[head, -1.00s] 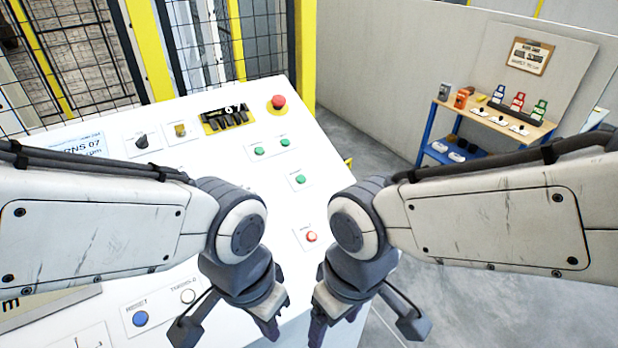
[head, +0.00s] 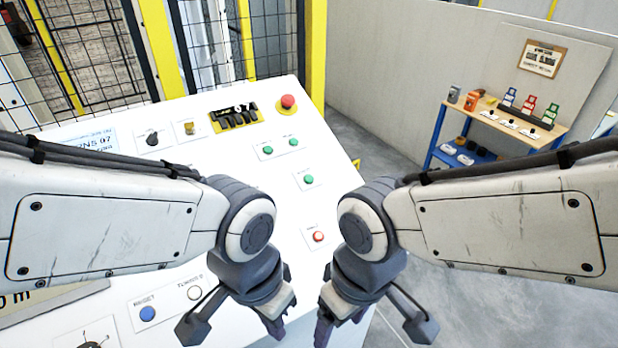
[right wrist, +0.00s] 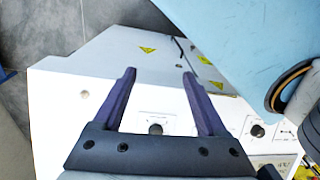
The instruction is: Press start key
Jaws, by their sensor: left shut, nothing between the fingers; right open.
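The white control panel (head: 215,165) slopes below me in the head view. The labels are too small to read, so I cannot tell which is the start key. My left gripper (head: 274,332) is shut and empty over the panel's lower part. My right gripper (head: 324,332) is close beside it, by the panel's right edge. In the right wrist view it is open (right wrist: 158,73), with nothing between its fingers.
A red emergency stop (head: 288,102), a yellow-and-black key block (head: 236,117), a dark knob (head: 152,137) and a blue button (head: 148,314) are also on the panel. A mesh fence (head: 85,55) stands behind. A workbench (head: 500,124) stands far right, with open floor before it.

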